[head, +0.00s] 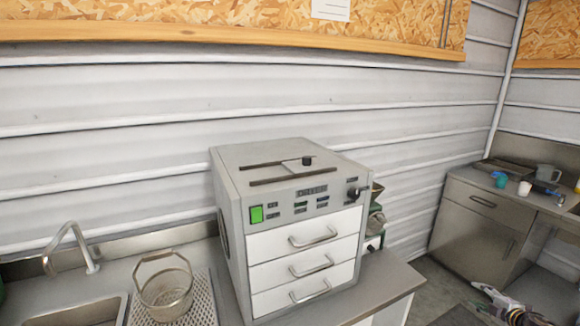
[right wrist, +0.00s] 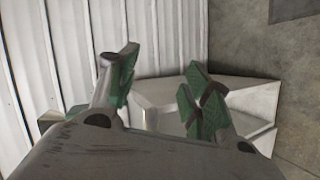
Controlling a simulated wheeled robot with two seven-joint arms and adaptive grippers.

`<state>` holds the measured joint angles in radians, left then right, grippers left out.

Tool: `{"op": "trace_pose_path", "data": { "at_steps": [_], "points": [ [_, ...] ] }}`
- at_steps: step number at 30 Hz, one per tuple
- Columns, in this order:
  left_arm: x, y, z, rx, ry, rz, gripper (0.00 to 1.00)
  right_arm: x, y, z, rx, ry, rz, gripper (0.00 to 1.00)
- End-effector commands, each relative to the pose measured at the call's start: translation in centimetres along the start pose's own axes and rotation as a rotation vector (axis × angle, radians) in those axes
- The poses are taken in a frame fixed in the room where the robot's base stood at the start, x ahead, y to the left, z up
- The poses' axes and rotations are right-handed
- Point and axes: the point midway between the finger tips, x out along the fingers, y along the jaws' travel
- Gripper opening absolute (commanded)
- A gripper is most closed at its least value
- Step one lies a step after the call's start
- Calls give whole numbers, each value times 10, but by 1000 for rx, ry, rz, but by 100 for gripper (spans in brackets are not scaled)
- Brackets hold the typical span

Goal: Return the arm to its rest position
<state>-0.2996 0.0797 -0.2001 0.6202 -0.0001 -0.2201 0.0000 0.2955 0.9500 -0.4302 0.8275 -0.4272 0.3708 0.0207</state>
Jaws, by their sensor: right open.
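My right gripper (head: 486,298) shows at the bottom right edge of the head view, low over the floor and to the right of the counter. In the right wrist view its two green-padded fingers (right wrist: 160,88) stand apart with nothing between them. The rest of my right arm is mostly out of the head view. My left gripper is in neither view.
A grey machine with three white drawers (head: 303,231) stands on the counter (head: 385,284). A wire basket (head: 165,290) sits beside the sink (head: 80,312) at left. A steel cabinet (head: 470,222) bearing cups stands at right. Floor shows between the counters.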

Motion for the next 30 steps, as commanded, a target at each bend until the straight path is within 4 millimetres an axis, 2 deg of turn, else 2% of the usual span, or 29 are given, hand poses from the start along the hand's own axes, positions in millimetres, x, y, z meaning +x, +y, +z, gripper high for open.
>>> {"op": "trace_pose_path", "data": {
  "at_steps": [1, 3, 8, 14, 21, 30],
  "points": [
    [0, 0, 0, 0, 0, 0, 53, -8, -18, 17, 20, -42, -17, 49],
    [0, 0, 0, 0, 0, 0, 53, -20, -38, 39, 49, -101, -35, 49],
    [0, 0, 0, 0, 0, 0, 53, -51, -84, 87, 107, -237, -78, 49],
    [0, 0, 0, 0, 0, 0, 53, -99, -139, 144, 167, -405, -133, 49],
    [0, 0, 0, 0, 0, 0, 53, -170, -199, 205, 226, -608, -200, 49],
    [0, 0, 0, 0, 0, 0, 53, -270, -260, 266, 280, -851, -278, 49]
  ]
}}
